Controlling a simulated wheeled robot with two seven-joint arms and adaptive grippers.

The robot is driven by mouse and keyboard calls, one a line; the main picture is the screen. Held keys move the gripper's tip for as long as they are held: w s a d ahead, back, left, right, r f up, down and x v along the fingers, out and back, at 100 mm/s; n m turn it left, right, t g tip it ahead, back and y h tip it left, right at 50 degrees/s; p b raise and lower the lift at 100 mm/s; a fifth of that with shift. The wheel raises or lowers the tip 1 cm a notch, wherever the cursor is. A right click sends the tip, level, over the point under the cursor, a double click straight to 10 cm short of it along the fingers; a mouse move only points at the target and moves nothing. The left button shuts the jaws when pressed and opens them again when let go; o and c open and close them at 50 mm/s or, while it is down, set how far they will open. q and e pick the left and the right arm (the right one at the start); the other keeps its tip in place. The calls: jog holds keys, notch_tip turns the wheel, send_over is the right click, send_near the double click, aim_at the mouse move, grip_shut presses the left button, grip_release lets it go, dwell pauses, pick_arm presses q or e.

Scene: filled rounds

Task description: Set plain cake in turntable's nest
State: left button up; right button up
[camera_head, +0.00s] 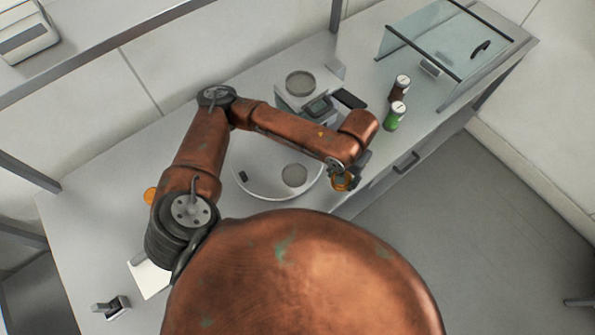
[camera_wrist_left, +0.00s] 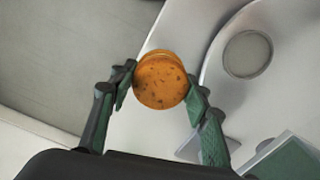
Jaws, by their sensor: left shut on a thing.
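My left gripper (camera_head: 342,180) is shut on a round orange-brown cake (camera_wrist_left: 160,80). In the left wrist view the cake sits between the two green-padded fingers (camera_wrist_left: 159,92), and its face has small dark specks. The turntable (camera_head: 265,186) is a wide white disc on the bench, partly hidden under my left arm. Its nest (camera_head: 294,175) is a grey round spot, empty, and it also shows in the left wrist view (camera_wrist_left: 247,54). The gripper and cake are to the right of the nest, past the disc's edge in the head view. My right gripper is not in view.
A scale (camera_head: 319,108) with a round grey plate (camera_head: 300,83) stands behind the turntable. Brown (camera_head: 400,88) and green (camera_head: 395,116) jars stand to the right, before a glass case (camera_head: 430,45). Another orange thing (camera_head: 150,195) shows partly behind my left arm.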

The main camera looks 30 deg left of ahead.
pick_arm(q)
jog(key=s+a+r+m+p, duration=0.3)
jog(key=s+a+m+p, duration=0.1)
jog(key=s+p, duration=0.4)
jog(key=s+a+r+m+p, duration=0.35)
jog(key=s+p, duration=0.25)
jog(key=p, duration=0.5)
jog(key=b, duration=1.1)
send_over(295, 175)
jog(key=shift+m, duration=0.25)
jog(key=f, duration=0.5)
jog(key=s+f, duration=0.1)
jog(key=f, duration=0.2)
jog(key=shift+d+f, duration=0.15)
jog(key=shift+d, duration=0.2)
jog(key=shift+w+a+f, duration=0.3)
jog(key=shift+w+f, duration=0.2)
jog(key=shift+f, duration=1.75)
jog(key=shift+f+p, duration=0.15)
jog(key=shift+p, duration=0.15)
jog(key=o, duration=0.8)
jog(key=shift+c, duration=0.2)
